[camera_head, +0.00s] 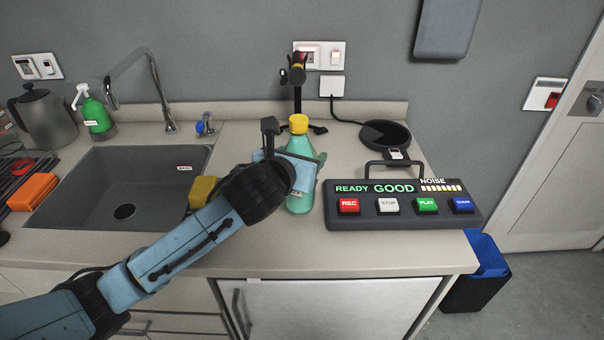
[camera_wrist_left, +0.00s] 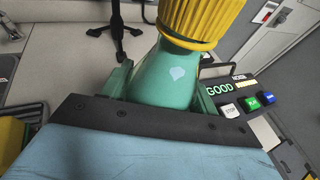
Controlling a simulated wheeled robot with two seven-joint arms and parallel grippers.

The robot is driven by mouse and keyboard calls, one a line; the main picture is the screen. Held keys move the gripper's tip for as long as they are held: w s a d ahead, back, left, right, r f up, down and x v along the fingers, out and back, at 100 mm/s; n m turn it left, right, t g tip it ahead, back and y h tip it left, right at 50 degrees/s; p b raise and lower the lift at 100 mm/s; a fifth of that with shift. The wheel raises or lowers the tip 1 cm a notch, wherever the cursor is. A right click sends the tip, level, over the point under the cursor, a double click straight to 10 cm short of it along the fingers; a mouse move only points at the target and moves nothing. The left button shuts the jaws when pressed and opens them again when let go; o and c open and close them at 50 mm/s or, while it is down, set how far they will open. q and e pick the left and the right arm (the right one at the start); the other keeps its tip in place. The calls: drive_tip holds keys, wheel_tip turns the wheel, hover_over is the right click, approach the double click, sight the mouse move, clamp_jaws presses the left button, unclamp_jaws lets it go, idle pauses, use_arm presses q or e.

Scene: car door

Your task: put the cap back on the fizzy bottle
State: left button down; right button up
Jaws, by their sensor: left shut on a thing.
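The fizzy bottle (camera_head: 299,200) is green and stands upright on the counter, left of the recorder box. Its yellow cap (camera_head: 298,124) is at the top of the bottle, over the neck. In the left wrist view the ribbed cap (camera_wrist_left: 203,18) sits above the bottle's shoulder (camera_wrist_left: 165,78); I cannot tell how tight it is. My left gripper (camera_head: 298,172) is shut on the bottle's body, below the cap, and my wrist hides part of it. My right gripper is not in view.
A recorder box (camera_head: 402,205) with coloured buttons reads READY and GOOD. A black stand (camera_head: 297,90) is behind the bottle and a round black pad (camera_head: 384,134) is behind the box. The sink (camera_head: 120,185), yellow sponge (camera_head: 203,191) and soap bottle (camera_head: 96,115) are left.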

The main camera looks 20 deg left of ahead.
use_arm(q)
wheel_tip(320, 180, down, 4)
drive_tip(key=shift+r+b, duration=0.2)
drive_tip(key=shift+b, duration=0.35)
drive_tip(key=shift+r, duration=0.1)
drive_tip(key=shift+c, duration=2.1)
unclamp_jaws()
drive_tip(key=shift+f, duration=0.25)
drive_tip(key=shift+s+r, duration=0.2)
drive_tip(key=p+v, duration=0.1)
drive_tip(key=v, duration=1)
drive_tip(key=shift+s+p, duration=0.35)
drive_tip(key=shift+p, duration=0.05)
